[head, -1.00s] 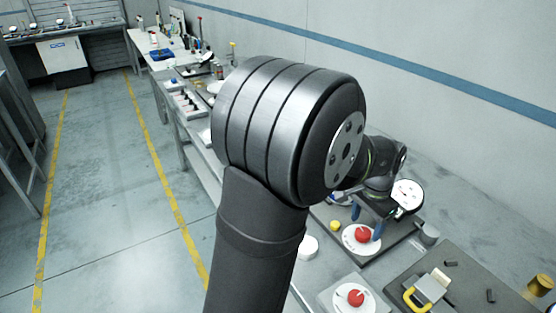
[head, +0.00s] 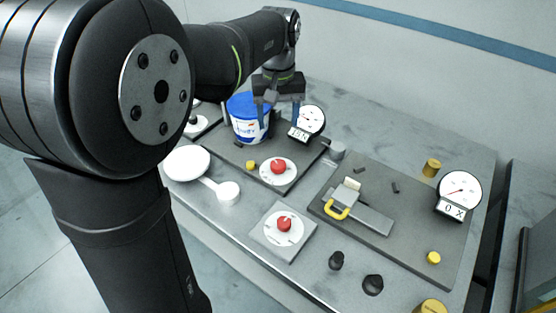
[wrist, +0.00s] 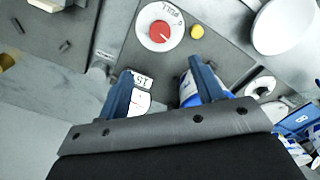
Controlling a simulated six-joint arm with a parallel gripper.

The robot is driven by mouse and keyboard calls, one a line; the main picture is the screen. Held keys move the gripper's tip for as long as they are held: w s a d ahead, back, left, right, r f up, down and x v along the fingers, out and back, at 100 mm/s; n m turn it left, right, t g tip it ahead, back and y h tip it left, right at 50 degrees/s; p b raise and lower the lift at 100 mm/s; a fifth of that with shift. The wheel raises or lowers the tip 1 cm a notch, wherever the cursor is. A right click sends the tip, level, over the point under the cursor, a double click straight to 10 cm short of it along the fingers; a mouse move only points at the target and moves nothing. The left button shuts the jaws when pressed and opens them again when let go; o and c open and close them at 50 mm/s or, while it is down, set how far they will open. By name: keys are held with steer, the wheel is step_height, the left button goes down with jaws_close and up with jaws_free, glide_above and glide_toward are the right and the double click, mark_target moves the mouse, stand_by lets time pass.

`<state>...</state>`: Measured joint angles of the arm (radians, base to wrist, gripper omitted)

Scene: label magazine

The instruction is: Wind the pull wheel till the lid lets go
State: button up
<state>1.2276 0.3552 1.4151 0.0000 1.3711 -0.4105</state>
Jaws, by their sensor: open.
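The wheel is a white disc with a red knob (head: 278,167) on the left dark plate. In the wrist view its disc (wrist: 146,33) reads "PULL", and the red knob is near the top edge. A white tub with a blue top (head: 247,118) stands on the same plate, further back; part of it shows by a fingertip in the wrist view (wrist: 185,90). My gripper (head: 279,117) is open, its two blue fingers pointing down, between tub and gauge and behind the wheel. In the wrist view my gripper (wrist: 161,68) has nothing visible held between its fingers.
A round gauge (head: 311,118) with a small number label stands right of the tub. A second red knob (head: 284,223) sits on a separate front plate. The right plate holds a yellow-handled clamp (head: 338,211) and another gauge (head: 460,190). A yellow button (head: 251,164) is left of the wheel.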

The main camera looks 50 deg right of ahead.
mark_target(278, 163)
step_height(278, 163, down, 15)
stand_by(0.3)
steer(key=c, duration=1)
steer(key=shift+m, duration=2.6)
steer(key=o, duration=1)
step_height(278, 163, up, 18)
steer(key=shift+f, duration=0.2)
